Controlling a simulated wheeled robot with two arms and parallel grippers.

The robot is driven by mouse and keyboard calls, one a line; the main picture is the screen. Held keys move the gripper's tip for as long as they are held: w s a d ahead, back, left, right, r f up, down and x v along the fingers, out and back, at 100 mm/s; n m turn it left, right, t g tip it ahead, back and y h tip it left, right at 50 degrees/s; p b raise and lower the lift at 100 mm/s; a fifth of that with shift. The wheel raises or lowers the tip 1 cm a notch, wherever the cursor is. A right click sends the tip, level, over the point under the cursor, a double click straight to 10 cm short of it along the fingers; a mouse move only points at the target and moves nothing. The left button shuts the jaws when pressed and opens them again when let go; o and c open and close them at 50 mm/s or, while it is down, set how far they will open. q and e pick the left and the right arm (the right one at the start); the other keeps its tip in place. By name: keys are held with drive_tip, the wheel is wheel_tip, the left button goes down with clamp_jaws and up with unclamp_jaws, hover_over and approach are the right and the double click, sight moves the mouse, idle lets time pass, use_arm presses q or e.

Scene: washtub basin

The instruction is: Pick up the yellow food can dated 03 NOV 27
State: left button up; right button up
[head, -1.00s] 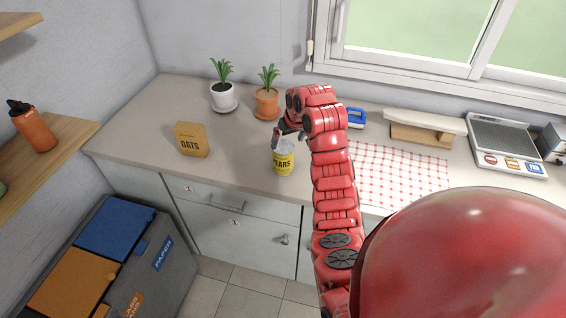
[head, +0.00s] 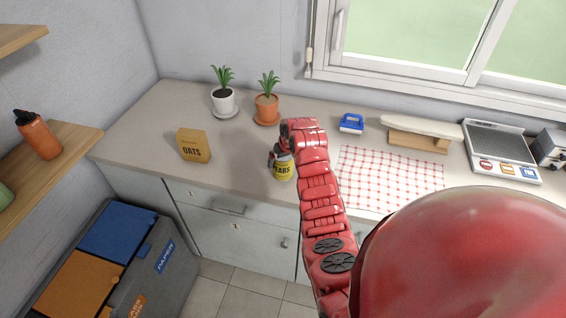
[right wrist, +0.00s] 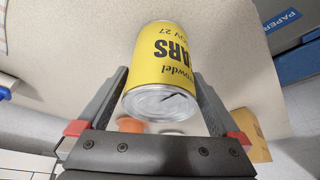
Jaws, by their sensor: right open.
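The yellow can (head: 283,172) stands upright on the counter near its front edge. My right gripper (right wrist: 161,78) is open, with one finger on each side of the can. I cannot tell whether either finger touches it. In the head view the right gripper (head: 274,157) is at the can's upper left. My left gripper is not in view.
Potted plants in a white pot (head: 223,101) and a terracotta pot (head: 267,108) stand behind. The counter between box and can is clear.

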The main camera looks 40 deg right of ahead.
clamp_jaws()
idle(0.4)
